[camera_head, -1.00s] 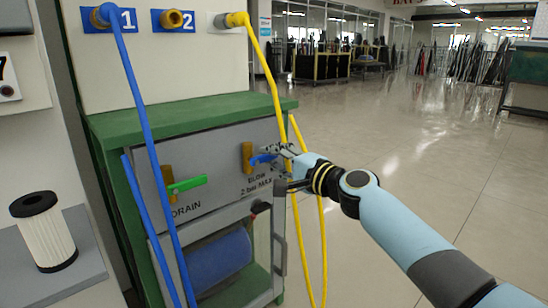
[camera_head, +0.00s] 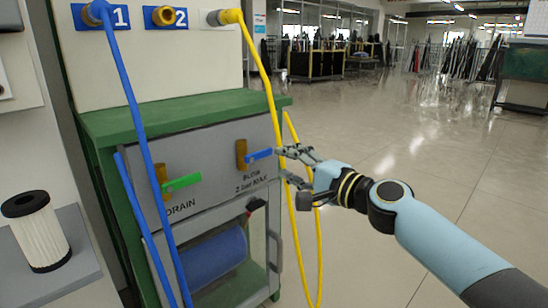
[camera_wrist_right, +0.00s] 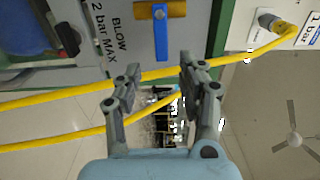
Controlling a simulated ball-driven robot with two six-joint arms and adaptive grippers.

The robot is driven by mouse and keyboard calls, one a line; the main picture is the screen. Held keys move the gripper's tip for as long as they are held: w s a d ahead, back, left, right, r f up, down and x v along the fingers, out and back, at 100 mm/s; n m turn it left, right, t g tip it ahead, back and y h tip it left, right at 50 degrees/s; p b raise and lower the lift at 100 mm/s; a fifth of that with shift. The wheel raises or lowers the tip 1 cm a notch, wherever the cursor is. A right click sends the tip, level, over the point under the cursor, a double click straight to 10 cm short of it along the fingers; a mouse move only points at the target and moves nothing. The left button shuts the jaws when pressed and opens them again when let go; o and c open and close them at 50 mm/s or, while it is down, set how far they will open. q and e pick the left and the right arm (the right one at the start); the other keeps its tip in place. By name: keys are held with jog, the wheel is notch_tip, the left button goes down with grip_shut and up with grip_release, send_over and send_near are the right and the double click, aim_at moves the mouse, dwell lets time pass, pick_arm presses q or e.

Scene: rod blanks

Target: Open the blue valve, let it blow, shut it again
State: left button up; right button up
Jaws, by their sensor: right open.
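The blue valve is a blue lever (camera_head: 260,155) on an upright brass body (camera_head: 241,154), on the grey panel above the word BLOW. The lever points right, roughly level, crosswise to the body. My right gripper (camera_head: 284,163) is just right of the lever's free end, open and empty. In the right wrist view the lever (camera_wrist_right: 161,36) points toward the space between the open fingers (camera_wrist_right: 160,72), and a small gap shows between them. My left gripper is not in view.
A green drain lever (camera_head: 183,182) sits left on the panel. A yellow hose (camera_head: 273,95) hangs close by my right fingers; a blue hose (camera_head: 130,95) crosses the cabinet's left side. A white filter cartridge (camera_head: 39,232) stands at left.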

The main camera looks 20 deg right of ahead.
jog(key=v, duration=0.5)
jog(key=shift+s+d, duration=0.1)
jog(key=shift+s, duration=0.15)
